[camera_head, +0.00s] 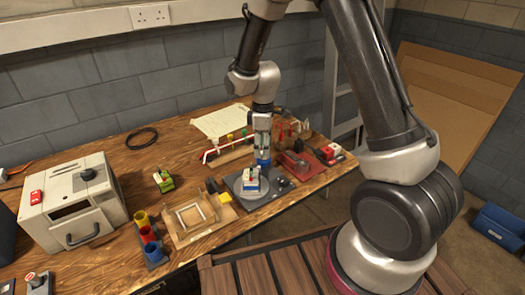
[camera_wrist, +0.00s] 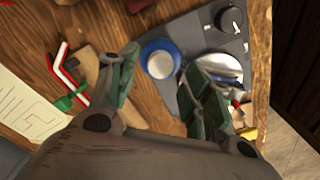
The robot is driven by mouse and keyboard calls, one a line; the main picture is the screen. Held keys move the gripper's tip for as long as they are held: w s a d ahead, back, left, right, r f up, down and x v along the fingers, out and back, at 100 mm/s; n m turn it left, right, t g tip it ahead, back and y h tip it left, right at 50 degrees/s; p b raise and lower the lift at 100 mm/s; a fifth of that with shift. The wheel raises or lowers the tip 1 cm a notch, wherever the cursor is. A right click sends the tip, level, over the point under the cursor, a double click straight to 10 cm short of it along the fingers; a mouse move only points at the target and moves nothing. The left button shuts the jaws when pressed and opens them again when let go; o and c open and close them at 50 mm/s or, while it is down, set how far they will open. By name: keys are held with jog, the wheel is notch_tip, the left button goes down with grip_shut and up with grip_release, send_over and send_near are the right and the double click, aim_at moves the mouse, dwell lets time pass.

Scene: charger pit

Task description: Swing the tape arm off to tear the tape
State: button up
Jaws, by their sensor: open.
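A grey station (camera_head: 283,187) stands on the wooden bench, with a round grey turntable (camera_head: 240,190) bearing a small white, blue and red piece (camera_head: 251,180). A blue tape roll (camera_head: 262,163) is at the station's back edge; the wrist view shows it as a blue ring (camera_wrist: 147,50) around a white middle. I cannot make out the tape arm or a tape strand. My gripper (camera_head: 262,150) points down just above the roll. In the wrist view its fingers (camera_wrist: 160,62) are apart, with the roll between or just beyond the tips. Contact cannot be told.
A black knob (camera_wrist: 232,19) sits on the station. A rack with red-and-white bent rods (camera_head: 225,150) is behind left, a red tray (camera_head: 305,165) behind right. A wooden fixture (camera_head: 200,222) and coloured cups (camera_head: 148,238) stand left.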

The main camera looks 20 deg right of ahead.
jog(key=shift+f, duration=1)
jog(key=c, duration=1)
jog(key=shift+m, duration=0.3)
jog(key=m, duration=0.5)
jog(key=shift+w, duration=0.1)
jog(key=m, duration=0.6)
jog(key=shift+d, duration=0.15)
jog(key=shift+m, duration=0.3)
